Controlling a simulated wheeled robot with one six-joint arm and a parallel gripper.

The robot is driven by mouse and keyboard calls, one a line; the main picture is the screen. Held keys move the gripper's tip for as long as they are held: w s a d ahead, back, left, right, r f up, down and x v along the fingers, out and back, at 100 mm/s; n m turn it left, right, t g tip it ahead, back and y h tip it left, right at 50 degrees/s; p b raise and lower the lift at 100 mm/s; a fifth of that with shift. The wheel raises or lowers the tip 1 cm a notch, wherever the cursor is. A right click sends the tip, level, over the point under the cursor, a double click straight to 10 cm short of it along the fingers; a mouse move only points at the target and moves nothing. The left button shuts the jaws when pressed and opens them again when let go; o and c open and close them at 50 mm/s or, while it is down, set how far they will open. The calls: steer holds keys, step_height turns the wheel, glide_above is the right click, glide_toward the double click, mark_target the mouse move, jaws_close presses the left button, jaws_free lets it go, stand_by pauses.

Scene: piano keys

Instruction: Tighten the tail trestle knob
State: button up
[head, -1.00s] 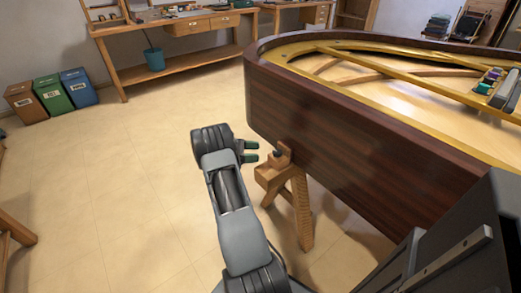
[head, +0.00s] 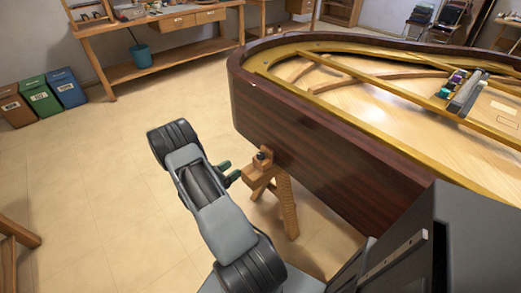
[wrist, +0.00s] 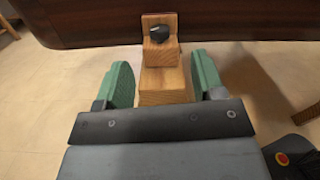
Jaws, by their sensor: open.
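The wooden tail trestle (head: 285,200) stands under the curved end of the piano case. Its dark knob (head: 261,155) sits on the wooden block at the top; in the wrist view the black knob (wrist: 159,33) faces me near the top centre. My gripper (head: 227,174) is to the left of the trestle head. In the wrist view my gripper (wrist: 165,75) has its two green fingers apart, one on each side of the wooden block (wrist: 164,85). The knob lies beyond the fingertips, between their lines. I cannot tell whether a finger touches the wood.
A workbench (head: 150,75) and several bins (head: 40,97) stand farther back.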

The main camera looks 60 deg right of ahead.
mark_target(258, 157)
steer(key=s+d, duration=0.1)
steer(key=d, duration=0.3)
steer(key=s+d+f+t, duration=0.1)
steer(key=s+d, duration=0.1)
steer(key=d, duration=0.2)
steer(key=s+d+f+t, duration=0.1)
steer(key=d, duration=0.4)
steer(key=shift+s+f, duration=0.1)
steer(key=shift+s, duration=0.2)
steer(key=shift+c, duration=0.3)
